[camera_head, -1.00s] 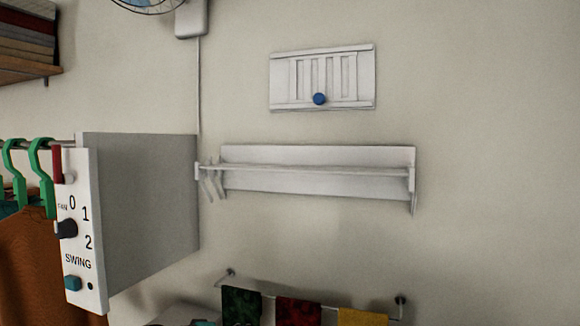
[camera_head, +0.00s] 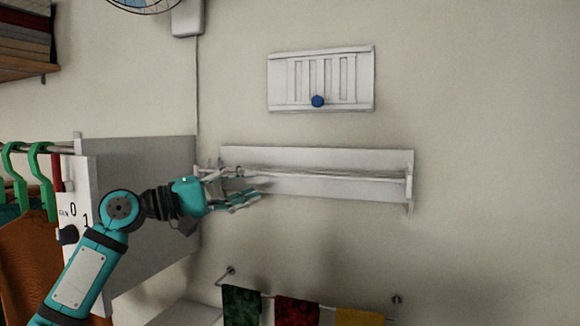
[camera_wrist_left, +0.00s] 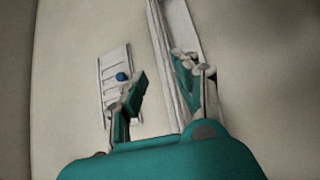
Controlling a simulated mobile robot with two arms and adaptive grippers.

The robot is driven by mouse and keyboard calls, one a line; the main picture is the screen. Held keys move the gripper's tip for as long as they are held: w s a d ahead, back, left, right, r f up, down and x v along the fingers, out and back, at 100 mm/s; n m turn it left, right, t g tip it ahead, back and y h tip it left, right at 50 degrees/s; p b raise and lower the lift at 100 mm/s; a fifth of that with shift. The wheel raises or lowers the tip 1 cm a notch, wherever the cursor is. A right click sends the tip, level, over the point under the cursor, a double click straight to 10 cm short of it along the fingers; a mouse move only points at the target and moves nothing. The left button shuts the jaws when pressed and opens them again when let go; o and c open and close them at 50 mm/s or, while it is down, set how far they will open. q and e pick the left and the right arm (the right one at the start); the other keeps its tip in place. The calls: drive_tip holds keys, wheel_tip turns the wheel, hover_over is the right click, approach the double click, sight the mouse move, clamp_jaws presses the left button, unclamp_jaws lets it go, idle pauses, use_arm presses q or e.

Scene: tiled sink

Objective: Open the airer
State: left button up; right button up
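A long white wall unit with a rail along its front (camera_head: 330,160), which looks like the airer, is folded close to the wall. It also shows as a long pale strip in the wrist view (camera_wrist_left: 188,25). My left gripper (camera_head: 252,185) is open in front of the unit's left end and hides part of it and its bracket. In the wrist view the fingers of my left gripper (camera_wrist_left: 160,80) are spread with nothing between them. The right finger overlaps the unit; I cannot tell if it touches. My right gripper is not in view.
A white slatted panel (camera_head: 345,80) with a blue knob (camera_head: 317,101) is on the wall above. A grey box with a control front (camera_head: 155,240) stands left, partly behind my arm. Coloured cloths (camera_head: 297,311) hang on a lower rail. The wall at right is clear.

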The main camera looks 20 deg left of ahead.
sight(287, 176)
use_arm(q)
drive_tip(key=p+x, duration=0.3)
drive_tip(key=x, duration=0.6)
drive_tip(key=shift+w+r, duration=0.1)
drive_tip(key=shift+w+d, duration=0.25)
drive_tip(key=shift+d, duration=0.05)
drive_tip(key=shift+c, duration=0.2)
clamp_jaws()
